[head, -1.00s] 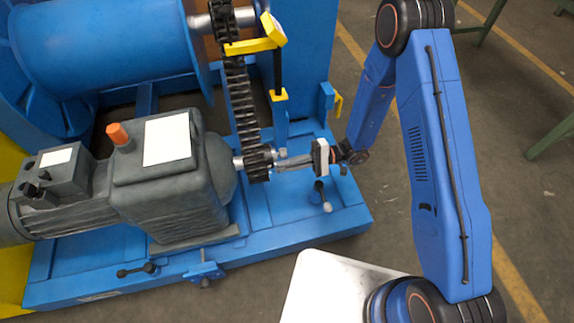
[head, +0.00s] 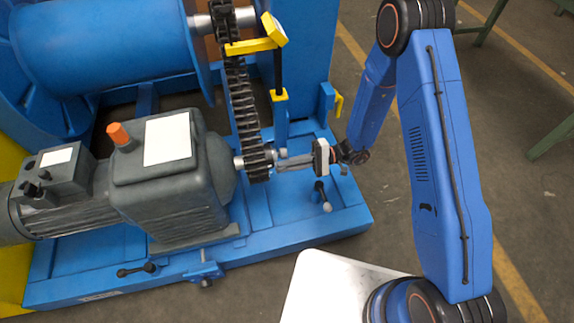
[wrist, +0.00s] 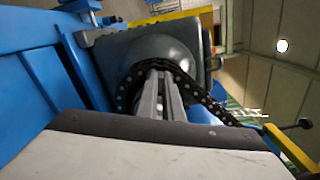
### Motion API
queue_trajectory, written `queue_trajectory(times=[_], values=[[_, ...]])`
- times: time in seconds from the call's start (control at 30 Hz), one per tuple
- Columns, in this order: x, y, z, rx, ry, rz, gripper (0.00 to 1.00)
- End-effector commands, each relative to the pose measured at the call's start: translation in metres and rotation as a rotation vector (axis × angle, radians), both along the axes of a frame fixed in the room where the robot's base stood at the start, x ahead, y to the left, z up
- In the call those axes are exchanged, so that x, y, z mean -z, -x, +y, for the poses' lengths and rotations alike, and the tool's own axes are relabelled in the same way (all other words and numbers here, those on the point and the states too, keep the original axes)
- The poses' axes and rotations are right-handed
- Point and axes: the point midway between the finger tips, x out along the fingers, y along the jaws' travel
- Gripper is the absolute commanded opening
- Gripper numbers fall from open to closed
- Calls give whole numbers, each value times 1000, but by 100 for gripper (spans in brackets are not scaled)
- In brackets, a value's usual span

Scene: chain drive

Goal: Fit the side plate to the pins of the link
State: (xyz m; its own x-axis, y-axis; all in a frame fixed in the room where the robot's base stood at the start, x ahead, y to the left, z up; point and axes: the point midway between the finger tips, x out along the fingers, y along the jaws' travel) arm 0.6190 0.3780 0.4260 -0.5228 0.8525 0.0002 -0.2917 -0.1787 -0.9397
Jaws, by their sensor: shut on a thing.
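The chain (head: 240,100) runs from the upper shaft down to the small sprocket (head: 258,162) on the gearbox shaft. In the wrist view the chain (wrist: 205,98) curves around the sprocket area. My gripper (head: 282,163) points left, with its fingertips right at the sprocket and chain. In the wrist view its two long fingers (wrist: 162,95) lie close together and reach to the chain. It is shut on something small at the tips. The side plate and the link pins are too small or hidden behind the fingertips to make out.
The grey gearbox motor (head: 170,175) stands left of the sprocket on the blue base frame (head: 290,235). A yellow-topped clamp stand (head: 279,95) rises close behind my gripper. A black lever with a round knob (head: 325,198) stands below it.

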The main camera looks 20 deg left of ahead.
Motion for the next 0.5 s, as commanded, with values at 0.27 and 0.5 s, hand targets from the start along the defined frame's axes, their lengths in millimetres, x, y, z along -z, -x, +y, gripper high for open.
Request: queue_trajectory(times=[0.27, 0.5], values=[[0, 1, 2, 0, 0, 0, 0], [0, 4, 6, 0, 0, 0, 0]])
